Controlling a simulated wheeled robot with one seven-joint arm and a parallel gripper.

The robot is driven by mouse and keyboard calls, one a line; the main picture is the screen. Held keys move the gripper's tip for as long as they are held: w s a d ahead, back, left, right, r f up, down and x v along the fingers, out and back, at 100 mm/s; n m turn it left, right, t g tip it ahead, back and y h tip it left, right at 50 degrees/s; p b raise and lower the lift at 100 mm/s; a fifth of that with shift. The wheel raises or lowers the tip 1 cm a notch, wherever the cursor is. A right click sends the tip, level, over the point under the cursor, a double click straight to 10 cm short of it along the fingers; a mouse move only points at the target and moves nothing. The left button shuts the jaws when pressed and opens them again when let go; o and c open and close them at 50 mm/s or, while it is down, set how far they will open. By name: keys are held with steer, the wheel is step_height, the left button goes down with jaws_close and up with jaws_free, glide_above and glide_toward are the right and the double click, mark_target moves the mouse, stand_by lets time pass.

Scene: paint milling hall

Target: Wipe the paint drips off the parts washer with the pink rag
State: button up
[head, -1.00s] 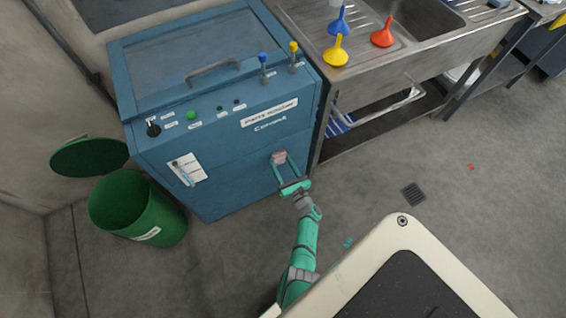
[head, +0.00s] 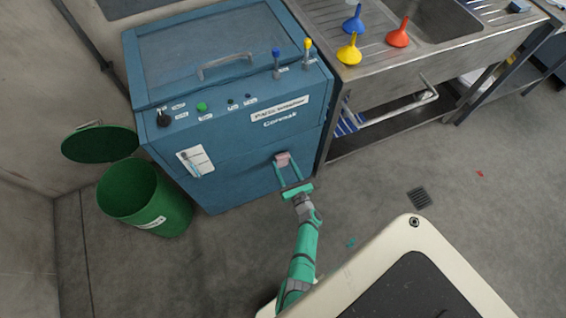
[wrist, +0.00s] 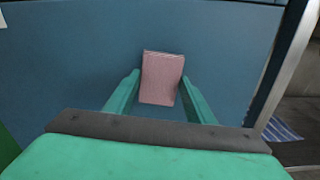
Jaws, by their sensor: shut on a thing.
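The parts washer (head: 235,150) is a blue cabinet with a lid, a handle, knobs and a label on its sloped front. My gripper (head: 286,163) is at the lower right of its front face. It is shut on the pink rag (head: 282,158), a small folded pad that shows between the green fingers in the wrist view (wrist: 161,78). The rag is at or very close to the blue panel; I cannot tell whether it touches. I make out no paint drips on the visible panel, and the part behind the rag is hidden.
A green bin (head: 146,197) with its lid (head: 99,143) open stands left of the washer. A steel sink (head: 400,55) with blue, yellow and red funnels adjoins on the right. A floor drain (head: 418,197) lies in the clear floor at right.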

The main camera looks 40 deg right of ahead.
steer(key=shift+v, duration=2.1)
steer(key=shift+v, duration=1.55)
